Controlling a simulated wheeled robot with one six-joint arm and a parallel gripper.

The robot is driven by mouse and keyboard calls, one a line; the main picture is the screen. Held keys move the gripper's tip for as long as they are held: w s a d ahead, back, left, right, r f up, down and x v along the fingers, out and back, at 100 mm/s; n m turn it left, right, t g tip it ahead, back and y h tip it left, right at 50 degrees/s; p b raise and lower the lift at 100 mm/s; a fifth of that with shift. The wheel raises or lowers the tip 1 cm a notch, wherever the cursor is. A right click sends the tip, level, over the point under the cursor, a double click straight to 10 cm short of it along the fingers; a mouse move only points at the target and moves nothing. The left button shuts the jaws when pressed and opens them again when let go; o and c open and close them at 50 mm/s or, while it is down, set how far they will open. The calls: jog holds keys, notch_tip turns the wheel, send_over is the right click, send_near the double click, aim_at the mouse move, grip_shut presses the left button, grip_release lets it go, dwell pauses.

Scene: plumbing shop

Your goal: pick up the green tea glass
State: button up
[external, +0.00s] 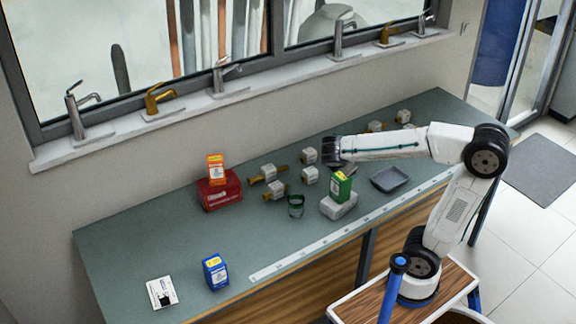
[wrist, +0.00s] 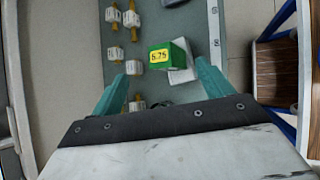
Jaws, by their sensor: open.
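The green tea glass (external: 296,206) stands on the green-grey worktop (external: 130,245), left of a pale grey block (external: 339,206). It looks like a small, dark see-through cup with a green rim. In the wrist view, a dark rounded edge beyond the gripper body may be the glass, but most of it is hidden. My gripper (wrist: 161,72) is open, with its two teal fingers spread apart and nothing held between them. In the external view the end of my arm is above the worktop, behind and to the right of the glass; its fingers are hard to make out.
A green box (external: 341,187) with a yellow label sits on the pale block, close to the glass; it also shows in the wrist view (wrist: 181,52). Several white-and-brass fittings (external: 269,173) lie behind. A dark tray (external: 390,178) is right. The worktop's left middle is clear.

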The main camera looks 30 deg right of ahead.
aim_at(296, 211)
jog(key=w+a+f+n+t, duration=0.2)
jog(key=w+a+n+t, duration=0.45)
jog(key=a+n, duration=0.65)
jog(key=shift+m+g, duration=0.55)
jog(key=shift+m, duration=0.25)
jog(key=f, duration=1.3)
jog(key=w+f, duration=0.1)
jog(key=f, duration=0.6)
jog(key=shift+a, duration=0.4)
jog(key=shift+f, duration=0.35)
jog(key=shift+w+d+f, duration=0.2)
jog(key=shift+w, duration=0.1)
jog(key=x, duration=0.7)
jog(key=shift+w+r, duration=0.1)
jog(key=shift+r, duration=0.1)
jog(key=shift+c, duration=0.3)
jog(key=c, duration=1)
